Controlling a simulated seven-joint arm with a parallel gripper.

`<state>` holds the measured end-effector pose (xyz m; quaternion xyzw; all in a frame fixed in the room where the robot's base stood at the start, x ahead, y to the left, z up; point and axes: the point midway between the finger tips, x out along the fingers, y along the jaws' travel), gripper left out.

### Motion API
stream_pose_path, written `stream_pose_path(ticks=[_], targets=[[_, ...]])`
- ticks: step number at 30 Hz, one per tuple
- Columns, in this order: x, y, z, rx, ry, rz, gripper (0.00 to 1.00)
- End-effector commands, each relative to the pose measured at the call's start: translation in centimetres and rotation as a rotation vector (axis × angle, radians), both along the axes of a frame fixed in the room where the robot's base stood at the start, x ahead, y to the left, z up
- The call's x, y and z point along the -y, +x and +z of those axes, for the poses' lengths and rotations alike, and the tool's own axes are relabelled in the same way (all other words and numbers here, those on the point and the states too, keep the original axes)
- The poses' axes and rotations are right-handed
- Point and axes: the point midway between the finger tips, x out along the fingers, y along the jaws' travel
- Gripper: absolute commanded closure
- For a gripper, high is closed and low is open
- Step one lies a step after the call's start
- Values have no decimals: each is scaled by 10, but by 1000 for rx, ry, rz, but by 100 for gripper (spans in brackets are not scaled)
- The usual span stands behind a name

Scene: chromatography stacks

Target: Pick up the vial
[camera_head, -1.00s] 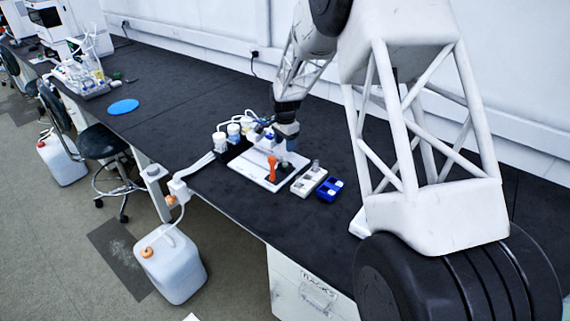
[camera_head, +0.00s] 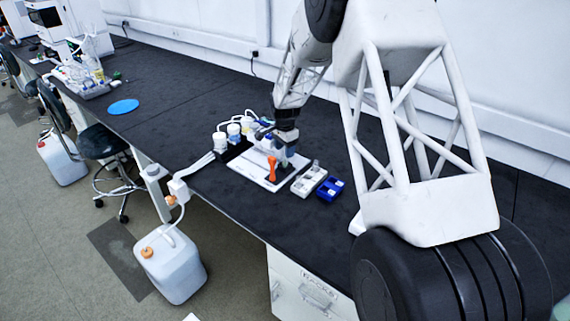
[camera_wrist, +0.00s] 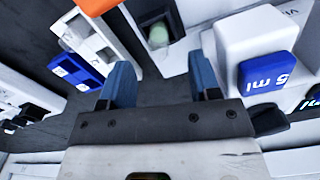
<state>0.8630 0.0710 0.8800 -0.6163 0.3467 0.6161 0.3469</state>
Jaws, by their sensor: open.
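A small pale-green rounded piece (camera_wrist: 158,37), which looks like the vial, sits in a black holder (camera_wrist: 152,14) in the wrist view. It lies ahead of the gap between my fingers, apart from them. My gripper (camera_wrist: 162,75) is open, with its two blue fingers spread and nothing between them. In the head view my gripper (camera_head: 284,153) points down, low over the white tray (camera_head: 263,178), close to an upright orange piece (camera_head: 271,168). The vial cannot be made out clearly there.
A white rack (camera_head: 308,182) and a blue rack (camera_head: 330,187) stand right of the tray. White-capped bottles (camera_head: 220,139) stand at its left. In the wrist view a white block with a blue "5 ml" label (camera_wrist: 268,72) is close to the right finger.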

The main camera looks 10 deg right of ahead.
Motion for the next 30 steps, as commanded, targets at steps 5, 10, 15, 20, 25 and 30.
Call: stream_pose_path(ticks=[5, 10, 15, 20, 25, 30], targets=[[0, 0, -2, 0, 0, 0, 43], [0, -1, -13, -2, 0, 0, 43], [0, -2, -32, -2, 0, 0, 43], [0, -2, -47, -1, 1, 0, 43], [0, -2, -52, 1, 2, 0, 43], [0, -2, -52, 1, 2, 1, 43]])
